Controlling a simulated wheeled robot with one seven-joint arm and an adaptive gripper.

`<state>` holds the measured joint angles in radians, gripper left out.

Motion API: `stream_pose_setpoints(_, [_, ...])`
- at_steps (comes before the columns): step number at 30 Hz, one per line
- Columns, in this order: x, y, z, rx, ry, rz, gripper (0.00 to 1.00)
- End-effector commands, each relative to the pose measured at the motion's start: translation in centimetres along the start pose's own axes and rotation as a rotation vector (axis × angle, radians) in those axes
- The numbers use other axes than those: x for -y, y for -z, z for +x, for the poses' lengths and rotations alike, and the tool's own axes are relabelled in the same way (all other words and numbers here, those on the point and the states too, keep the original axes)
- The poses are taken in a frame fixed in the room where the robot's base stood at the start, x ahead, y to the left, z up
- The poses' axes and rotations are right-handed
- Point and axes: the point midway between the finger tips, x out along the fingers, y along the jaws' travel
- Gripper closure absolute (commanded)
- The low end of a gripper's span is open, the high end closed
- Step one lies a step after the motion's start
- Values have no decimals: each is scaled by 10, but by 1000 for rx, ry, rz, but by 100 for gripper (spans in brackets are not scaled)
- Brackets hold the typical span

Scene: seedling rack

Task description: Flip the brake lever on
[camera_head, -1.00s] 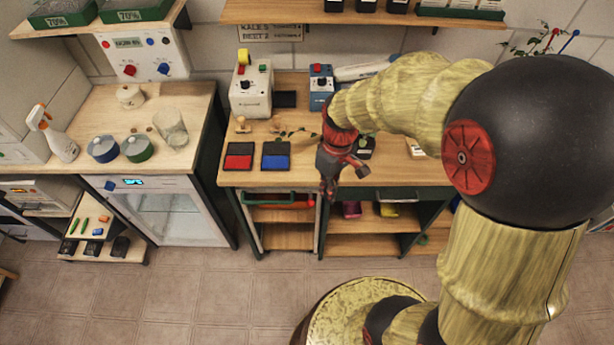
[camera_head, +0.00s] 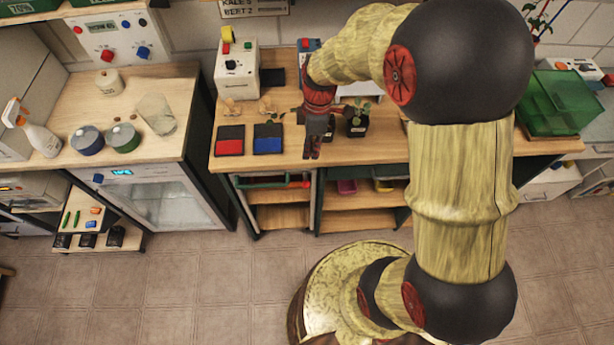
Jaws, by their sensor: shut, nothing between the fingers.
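No part is plainly recognisable as the brake lever. A red bar-like piece (camera_head: 299,184) shows at the top of a green-framed shelf unit (camera_head: 262,183) under the bench; I cannot tell whether it is the lever or how it is set. My gripper (camera_head: 312,154) points down over the front part of the bench, right of the blue pad. Its fingers are together and hold nothing. It appears apart from the red piece, which is lower and a little left in the picture. My wrist and forearm hide part of the bench behind.
The wooden bench (camera_head: 390,147) carries a red pad (camera_head: 230,140), a blue pad (camera_head: 268,139), a white device (camera_head: 236,75) and small potted seedlings (camera_head: 358,122). A green box (camera_head: 562,103) stands at the right. The tiled floor (camera_head: 200,290) in front is clear.

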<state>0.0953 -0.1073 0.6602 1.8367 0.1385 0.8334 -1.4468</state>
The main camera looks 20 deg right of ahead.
Motion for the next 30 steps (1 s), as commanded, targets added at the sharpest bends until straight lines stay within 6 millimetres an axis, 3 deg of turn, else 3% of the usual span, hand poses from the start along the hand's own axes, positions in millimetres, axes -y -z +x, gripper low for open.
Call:
stream_pose_setpoints(8, [1,0,26,1,4,1,100])
stream_pose_setpoints(21, [0,0,110,0,2,2,100])
stream_pose_setpoints(30, [0,0,138,1,1,1,100])
